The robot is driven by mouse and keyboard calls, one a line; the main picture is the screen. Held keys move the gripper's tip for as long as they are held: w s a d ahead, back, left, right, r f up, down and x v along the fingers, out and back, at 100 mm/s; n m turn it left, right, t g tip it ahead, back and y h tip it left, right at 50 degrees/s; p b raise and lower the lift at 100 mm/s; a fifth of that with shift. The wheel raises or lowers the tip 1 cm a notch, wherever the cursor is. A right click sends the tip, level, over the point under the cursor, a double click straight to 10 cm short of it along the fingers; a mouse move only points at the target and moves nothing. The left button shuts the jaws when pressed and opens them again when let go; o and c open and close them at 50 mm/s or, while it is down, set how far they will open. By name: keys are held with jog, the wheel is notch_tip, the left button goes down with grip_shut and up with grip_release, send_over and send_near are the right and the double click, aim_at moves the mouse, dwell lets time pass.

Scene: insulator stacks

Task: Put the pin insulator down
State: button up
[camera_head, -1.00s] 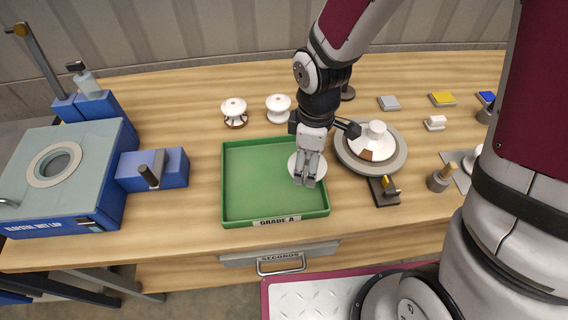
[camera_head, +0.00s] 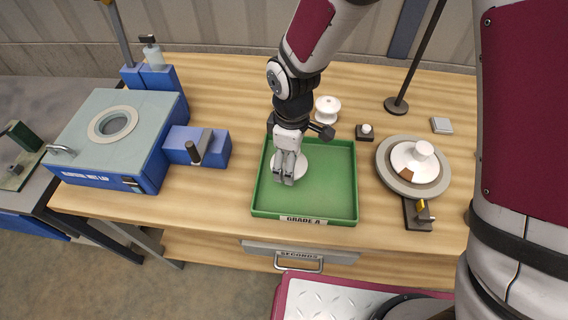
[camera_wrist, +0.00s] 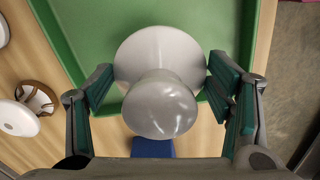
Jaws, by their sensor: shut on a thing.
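The pin insulator (camera_wrist: 160,90) is white, with a rounded head and a wide round skirt. In the wrist view it sits between the two fingers of my gripper (camera_wrist: 162,92), which is shut on it. In the head view my gripper (camera_head: 288,178) points down over the left part of the green tray (camera_head: 330,212) labelled GRADE A. The insulator's white skirt (camera_head: 296,160) shows around the fingers, and the rest is hidden by them. I cannot tell whether it touches the tray floor. The right part of the tray is empty.
A blue machine (camera_head: 120,130) and its blue block (camera_head: 205,140) stand left of the tray. A white insulator (camera_head: 327,106) and a small black block (camera_head: 365,138) stand behind it. A round grey plate bearing a white insulator (camera_head: 418,162) is right. A drawer (camera_head: 300,254) is below.

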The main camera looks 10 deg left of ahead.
aim_at(284, 165)
jog(key=shift+w+a, duration=0.2)
jog(key=shift+a, duration=0.35)
jog(key=shift+a+f, duration=0.25)
jog(key=shift+w+f+p, duration=0.1)
jog(key=shift+f+p, duration=0.4)
jog(key=shift+f, duration=1.05)
jog(key=shift+f, duration=0.1)
jog(key=o, duration=1.7)
jog(key=shift+o, duration=0.2)
